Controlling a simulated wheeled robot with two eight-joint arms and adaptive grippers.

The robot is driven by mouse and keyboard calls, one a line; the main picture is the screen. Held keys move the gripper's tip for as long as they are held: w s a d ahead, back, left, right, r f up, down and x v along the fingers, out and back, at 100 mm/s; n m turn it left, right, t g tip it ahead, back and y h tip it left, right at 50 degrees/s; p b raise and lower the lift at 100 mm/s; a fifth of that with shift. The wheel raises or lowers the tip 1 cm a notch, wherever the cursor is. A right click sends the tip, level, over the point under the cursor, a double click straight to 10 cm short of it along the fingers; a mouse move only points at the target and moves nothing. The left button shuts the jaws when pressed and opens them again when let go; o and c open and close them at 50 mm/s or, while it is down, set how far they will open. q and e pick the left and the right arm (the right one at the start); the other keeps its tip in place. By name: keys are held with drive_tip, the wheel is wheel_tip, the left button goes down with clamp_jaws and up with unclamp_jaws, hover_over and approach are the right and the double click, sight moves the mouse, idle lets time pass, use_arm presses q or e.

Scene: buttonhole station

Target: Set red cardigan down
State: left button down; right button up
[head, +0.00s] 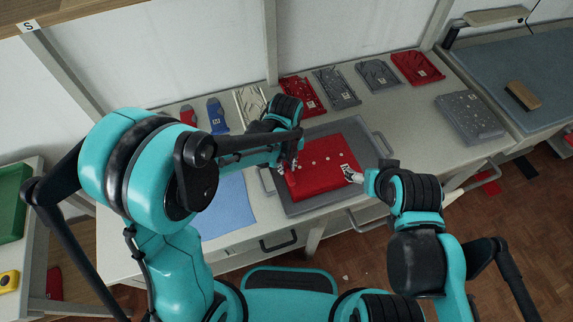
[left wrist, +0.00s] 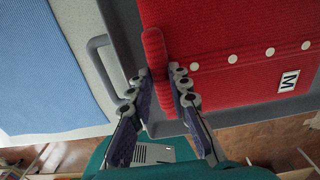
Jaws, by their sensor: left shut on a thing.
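The red cardigan (head: 325,164) is folded flat over a grey tray with handles (head: 298,207) on the worktable. In the left wrist view the cardigan (left wrist: 230,30) shows a row of pale buttons and a white "M" label. My left gripper (head: 288,168) is at the cardigan's left edge. In the left wrist view, my left gripper (left wrist: 160,75) is shut on a red edge strip of it. My right gripper (head: 352,175) is at the cardigan's right side, touching or very near it; its finger gap is not clear. Any small gap under the cardigan cannot be told.
A light blue cloth (head: 228,203) lies left of the tray. Several folded red, grey and pale garments line the table's back. A grey garment (head: 469,116) lies at the right. A wooden brush (head: 522,96) is on the neighbouring grey surface. Bare table shows right of the tray.

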use_arm(q)
drive_tip(key=shift+f, duration=0.15)
drive_tip(key=c, duration=1.4)
unclamp_jaws()
wheel_tip(320, 180, up, 12)
drive_tip(key=p, duration=0.3)
drive_tip(key=shift+a+r, duration=0.1)
drive_tip(key=shift+r, duration=0.15)
drive_tip(key=s+a+r+n+t, duration=0.1)
drive_tip(key=a+n, duration=0.4)
drive_tip(key=n, duration=0.5)
drive_tip(key=s+a+r+n+t, duration=0.2)
drive_tip(key=s+a+n, duration=0.3)
drive_tip(key=n, duration=0.6)
drive_tip(key=s+a+r+n+t, duration=0.2)
drive_tip(key=s+a+n+t, duration=0.1)
drive_tip(key=n, duration=0.7)
drive_tip(key=shift+s+a+t, duration=0.25)
drive_tip(key=shift+a+t, duration=0.35)
drive_tip(key=shift+a, duration=0.3)
